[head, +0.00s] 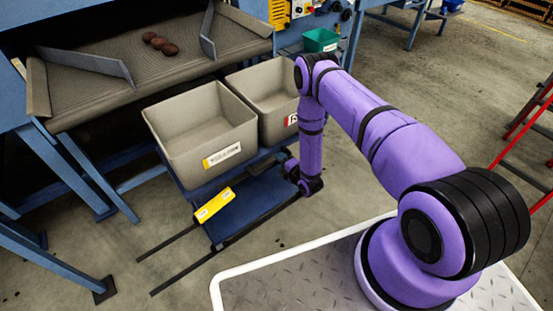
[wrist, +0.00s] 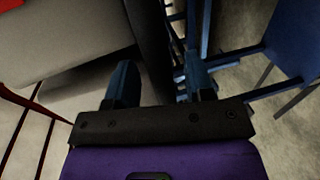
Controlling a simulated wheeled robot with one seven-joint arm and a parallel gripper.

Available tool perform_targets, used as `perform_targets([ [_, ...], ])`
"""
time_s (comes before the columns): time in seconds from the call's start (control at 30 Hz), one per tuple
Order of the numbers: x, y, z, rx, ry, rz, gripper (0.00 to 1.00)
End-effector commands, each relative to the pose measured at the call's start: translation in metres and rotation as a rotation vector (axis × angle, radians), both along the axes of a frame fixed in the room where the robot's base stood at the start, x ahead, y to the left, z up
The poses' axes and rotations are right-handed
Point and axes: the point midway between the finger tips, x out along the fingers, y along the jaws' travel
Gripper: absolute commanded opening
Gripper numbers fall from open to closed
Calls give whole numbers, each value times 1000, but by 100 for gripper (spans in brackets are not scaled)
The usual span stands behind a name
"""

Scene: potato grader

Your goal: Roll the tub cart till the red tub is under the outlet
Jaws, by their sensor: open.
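Two grey tubs stand side by side on a low blue cart (head: 258,195). The right tub (head: 269,107) has a red label and is partly hidden by my arm; the left tub (head: 195,150) has a yellow label. The outlet (head: 172,78) appears to be the gap between two guide plates at the belt's front edge, with the yellow-labelled tub in front of and below it. My gripper (wrist: 158,72) is open beside the right tub, with a dark upright part showing between its fingers. I cannot tell whether they touch it. In the head view its fingers are not clear.
Several brown potatoes (head: 160,43) lie on the belt (head: 95,95). Blue machine legs (head: 95,180) stand left of the cart. A yellow plate (head: 214,205) and two long dark bars lie toward the cart's front. A red ladder (head: 530,125) stands at right; open floor lies beyond.

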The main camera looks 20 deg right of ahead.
Motion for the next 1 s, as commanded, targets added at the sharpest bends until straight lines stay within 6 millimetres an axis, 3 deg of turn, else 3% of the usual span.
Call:
perform_targets([
  [0.23, 23, 8, -5, 0, 0, 0, 48],
  [0.57, 27, 9, -6, 0, 1, 0, 48],
  [0.6, 27, 9, -6, 0, 1, 0, 46],
  [0.67, 27, 9, -6, 0, 1, 0, 32],
  [0.8, 27, 9, -6, 0, 1, 0, 0],
  [1.0, 27, 10, -6, 0, 1, 0, 0],
])
